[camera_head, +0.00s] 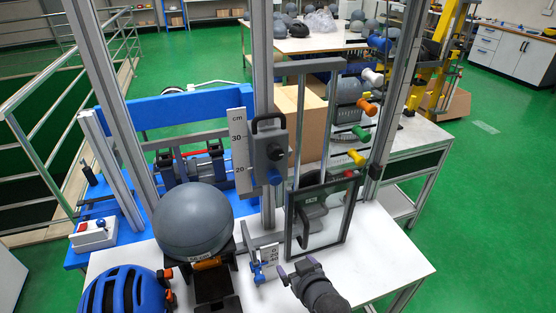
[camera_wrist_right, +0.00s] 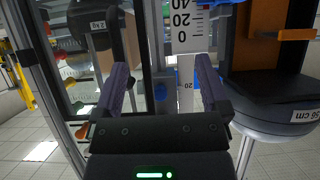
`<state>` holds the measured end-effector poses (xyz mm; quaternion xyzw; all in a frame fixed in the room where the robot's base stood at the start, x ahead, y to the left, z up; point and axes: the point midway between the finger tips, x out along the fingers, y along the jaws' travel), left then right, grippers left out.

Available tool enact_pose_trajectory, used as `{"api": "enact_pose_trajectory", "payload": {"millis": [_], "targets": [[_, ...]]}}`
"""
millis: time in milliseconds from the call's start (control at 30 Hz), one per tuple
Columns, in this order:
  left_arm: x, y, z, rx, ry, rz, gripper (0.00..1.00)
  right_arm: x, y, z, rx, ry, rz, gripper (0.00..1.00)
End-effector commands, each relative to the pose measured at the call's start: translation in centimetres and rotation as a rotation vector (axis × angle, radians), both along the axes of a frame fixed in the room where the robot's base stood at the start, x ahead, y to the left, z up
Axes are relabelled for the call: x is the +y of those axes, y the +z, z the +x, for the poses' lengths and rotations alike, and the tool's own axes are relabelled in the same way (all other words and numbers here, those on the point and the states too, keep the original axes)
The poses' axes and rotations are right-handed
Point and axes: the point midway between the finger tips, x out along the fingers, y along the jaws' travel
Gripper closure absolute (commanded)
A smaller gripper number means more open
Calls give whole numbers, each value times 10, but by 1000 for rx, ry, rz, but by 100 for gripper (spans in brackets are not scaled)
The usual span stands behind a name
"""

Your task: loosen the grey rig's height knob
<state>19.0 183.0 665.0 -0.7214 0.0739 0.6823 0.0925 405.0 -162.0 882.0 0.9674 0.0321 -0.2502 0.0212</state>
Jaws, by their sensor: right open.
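The grey rig's carriage (camera_head: 268,150) sits on a tall aluminium post beside a white cm scale (camera_head: 239,150). It has a black handle on top, a dark round part on its face and a blue knob (camera_head: 275,177) at its lower edge. I cannot tell which part is the height knob. My right gripper (camera_head: 297,268) is open and empty, low in front of the rig, apart from the carriage. In the right wrist view its two purple fingers (camera_wrist_right: 161,75) stand wide apart, with a small blue part (camera_wrist_right: 160,91) in the gap behind them. My left gripper is not in view.
A grey headform (camera_head: 194,220) stands on a black support left of the post. A blue helmet (camera_head: 125,292) lies at the front left. A dark-framed clear panel (camera_head: 347,218) stands right of the post. Coloured knobs (camera_head: 361,132) line the right. The white tabletop (camera_head: 393,262) is clear at right.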

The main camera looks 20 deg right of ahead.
Motion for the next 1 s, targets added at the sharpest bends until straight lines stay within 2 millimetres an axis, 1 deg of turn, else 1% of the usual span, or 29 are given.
{"api": "enact_pose_trajectory", "payload": {"millis": [33, 67, 100, 133, 200, 233, 300, 367, 433, 600, 700, 833, 1000], "targets": [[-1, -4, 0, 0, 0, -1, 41, -2, 45, 29, -130, -10, 15, 6], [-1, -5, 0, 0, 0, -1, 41, -3, 72, 42, -200, -15, 23, 6], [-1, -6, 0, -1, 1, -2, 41, -5, 105, 55, -285, -19, 31, 6], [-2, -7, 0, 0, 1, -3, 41, -7, 126, 62, -340, -23, 37, 6], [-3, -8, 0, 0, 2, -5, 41, -9, 165, 70, -436, -28, 47, 6], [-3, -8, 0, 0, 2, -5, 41, -10, 176, 72, -463, -30, 49, 6], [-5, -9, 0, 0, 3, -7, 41, -11, 191, 76, -502, -31, 51, 6], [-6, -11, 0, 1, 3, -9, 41, -11, 194, 82, -512, -32, 52, 6], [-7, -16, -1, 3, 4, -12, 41, -10, 193, 96, -511, -32, 54, 6], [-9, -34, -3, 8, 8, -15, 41, -9, 190, 139, -509, -32, 52, 6], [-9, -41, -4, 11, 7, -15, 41, -8, 190, 157, -507, -32, 52, 6], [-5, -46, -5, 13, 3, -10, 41, -8, 192, 170, -506, -31, 53, 6], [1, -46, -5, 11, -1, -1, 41, -8, 193, 174, -505, -31, 52, 6]]}}
